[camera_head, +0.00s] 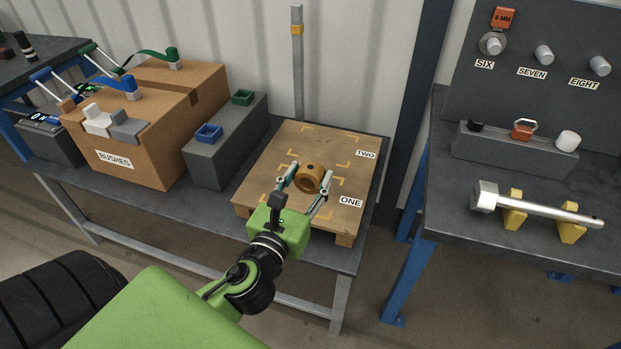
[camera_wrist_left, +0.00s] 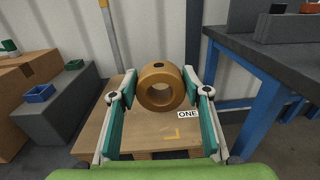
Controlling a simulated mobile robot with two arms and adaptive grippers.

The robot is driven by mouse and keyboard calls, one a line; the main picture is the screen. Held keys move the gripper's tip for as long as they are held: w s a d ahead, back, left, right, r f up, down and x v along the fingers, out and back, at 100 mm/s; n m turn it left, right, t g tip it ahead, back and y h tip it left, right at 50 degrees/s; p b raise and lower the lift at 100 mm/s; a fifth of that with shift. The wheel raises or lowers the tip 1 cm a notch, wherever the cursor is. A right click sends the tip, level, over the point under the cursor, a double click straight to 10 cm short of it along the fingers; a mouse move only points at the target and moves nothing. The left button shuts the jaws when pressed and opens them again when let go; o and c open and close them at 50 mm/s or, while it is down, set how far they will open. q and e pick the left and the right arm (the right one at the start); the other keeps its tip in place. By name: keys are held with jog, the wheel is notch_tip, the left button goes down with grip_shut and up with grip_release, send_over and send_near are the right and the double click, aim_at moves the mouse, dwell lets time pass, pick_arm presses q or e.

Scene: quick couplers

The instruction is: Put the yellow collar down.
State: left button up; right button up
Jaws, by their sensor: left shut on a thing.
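The yellow collar (camera_head: 304,185) is a thick yellow-brown ring with a small dark hole in its rim. My left gripper (camera_head: 310,174) is shut on it, one finger on each side. In the left wrist view the collar (camera_wrist_left: 148,99) stands on edge between the teal finger pads, its bore facing the camera. It is over the wooden board (camera_head: 273,150), near the corner marks beside the label ONE (camera_head: 351,202). I cannot tell whether its underside touches the board. My right gripper does not show.
Label TWO (camera_head: 366,154) marks the board's far area, which is clear. Left of the board are a grey block with blue (camera_head: 208,134) and green (camera_head: 243,97) trays and the BUSHES carton (camera_head: 150,150). A post (camera_head: 297,70) rises behind. A second bench (camera_head: 450,195) stands right.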

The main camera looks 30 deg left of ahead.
aim_at(299, 187)
pick_arm(q)
jog(key=a+f, duration=0.1)
jog(key=w+a+f+b, duration=0.1)
jog(key=shift+a+f+y, duration=0.1)
jog(key=shift+f+y, duration=0.2)
jog(key=shift+f, duration=0.05)
jog(key=w+a+f+b, duration=0.1)
jog(key=w+a+f, duration=0.1)
jog(key=w+f, duration=0.1)
jog(key=w+a+f+b, duration=0.2)
jog(key=w, duration=0.2)
jog(key=w+a+f+b, duration=0.2)
jog(key=w+a+f, duration=0.1)
jog(key=shift+w+f, duration=0.35)
jog(key=shift+w+a+f+n, duration=0.1)
jog(key=shift+w+f+n, duration=0.2)
jog(key=shift+f, duration=0.1)
notch_tip(299, 187, down, 3)
jog(key=shift+b, duration=1.15)
jog(key=shift+f, duration=0.1)
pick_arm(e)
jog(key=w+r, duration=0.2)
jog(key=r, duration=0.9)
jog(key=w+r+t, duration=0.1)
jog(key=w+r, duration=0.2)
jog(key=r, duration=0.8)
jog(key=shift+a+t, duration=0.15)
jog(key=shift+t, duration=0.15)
